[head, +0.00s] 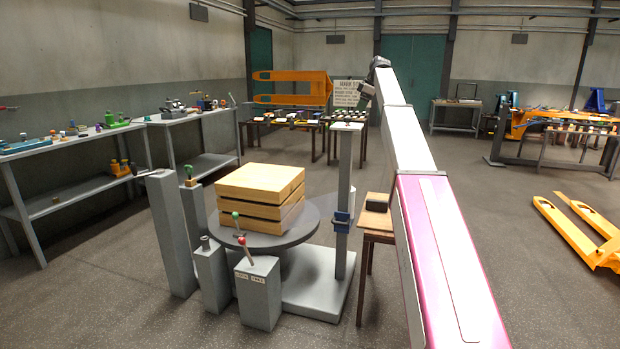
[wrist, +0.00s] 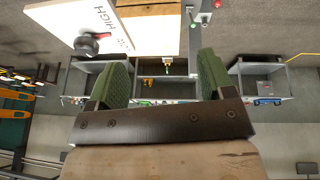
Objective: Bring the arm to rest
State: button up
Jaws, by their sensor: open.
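My arm (head: 420,160) reaches from the lower right of the head view up and away to its far end. My gripper shows small and dark there, high above the floor. In the wrist view my gripper (wrist: 162,76) is open, with two green ribbed finger pads standing well apart. Nothing is held between the pads. The wrist view looks at the room upside down or steeply tilted.
A stack of wooden slabs (head: 260,190) sits on a round grey turntable (head: 310,218). A grey post (head: 344,200) with a blue clamp and a small wooden table (head: 378,224) stand left of my arm. A yellow pallet jack (head: 575,235) lies right. White panel (wrist: 75,18) reads HIGH.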

jog(key=s+a+f+m+h, duration=0.1)
jog(key=s+f+m, duration=0.2)
jog(key=s+f, duration=0.65)
jog(key=s+a+f+m+g, duration=0.15)
jog(key=s+f, duration=0.25)
jog(key=f, duration=1.1)
jog(key=s+a+f+m+t+h, duration=0.1)
jog(key=s+f+m, duration=0.2)
jog(key=s+f, duration=0.65)
jog(key=s+f+m+g+h, duration=0.1)
jog(key=s+f+m, duration=0.3)
jog(key=s+f, duration=0.8)
jog(key=s+f+m+h, duration=0.1)
jog(key=s+f+m, duration=0.3)
jog(key=s+f, duration=0.8)
jog(key=s, duration=0.7)
jog(key=shift+s+a+f+g, duration=0.15)
jog(key=shift+s+f+g, duration=0.05)
jog(key=shift+f+g, duration=0.15)
